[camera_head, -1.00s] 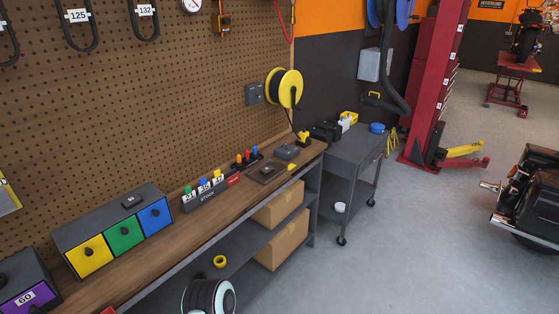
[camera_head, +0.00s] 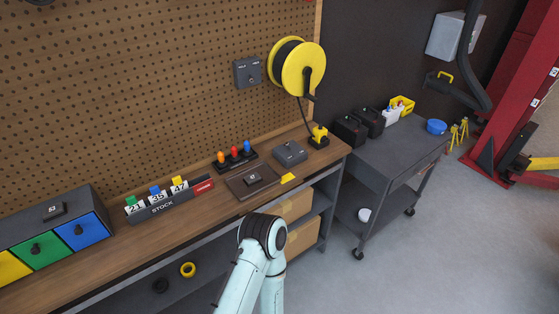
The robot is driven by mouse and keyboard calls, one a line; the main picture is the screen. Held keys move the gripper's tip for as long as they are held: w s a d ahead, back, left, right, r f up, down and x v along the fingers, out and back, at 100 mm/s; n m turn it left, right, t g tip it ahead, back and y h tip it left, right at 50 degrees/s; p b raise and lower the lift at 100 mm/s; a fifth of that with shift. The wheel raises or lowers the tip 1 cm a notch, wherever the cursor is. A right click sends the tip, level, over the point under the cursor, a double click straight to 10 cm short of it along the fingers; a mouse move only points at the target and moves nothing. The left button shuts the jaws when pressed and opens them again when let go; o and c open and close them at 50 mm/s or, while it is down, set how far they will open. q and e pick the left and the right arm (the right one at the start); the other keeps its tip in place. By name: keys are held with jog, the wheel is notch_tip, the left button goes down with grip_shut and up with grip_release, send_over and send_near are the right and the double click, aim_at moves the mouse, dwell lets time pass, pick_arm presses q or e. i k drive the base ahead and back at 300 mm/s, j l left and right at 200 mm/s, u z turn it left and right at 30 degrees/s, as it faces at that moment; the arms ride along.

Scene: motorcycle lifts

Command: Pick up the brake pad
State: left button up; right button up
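No object is clearly recognisable as a brake pad. A small dark block (camera_head: 253,178) lies on a flat dark tray (camera_head: 238,188) on the workbench, and it may be the brake pad, but I cannot tell for sure. Another small dark piece marked 83 (camera_head: 53,211) sits on top of the drawer unit. One of my pale arms shows at the bottom centre, in front of the bench edge, with its black joint below the tray. Neither gripper is in view.
The wooden workbench (camera_head: 115,253) carries a STOCK rack (camera_head: 165,205), coloured pegs on a stand (camera_head: 236,160), a grey box (camera_head: 290,153) and coloured drawers (camera_head: 80,233). A yellow reel (camera_head: 300,68) hangs above. A grey cart (camera_head: 385,155) stands right; open floor lies in front.

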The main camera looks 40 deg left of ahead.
aim_at(253, 179)
jog(key=i, duration=1.65)
jog(key=i+u, duration=0.35)
jog(key=i+l+u, duration=0.1)
jog(key=u, duration=0.3)
jog(key=i+l+u, duration=0.15)
jog(key=u, duration=3.75)
jog(key=l, duration=0.1)
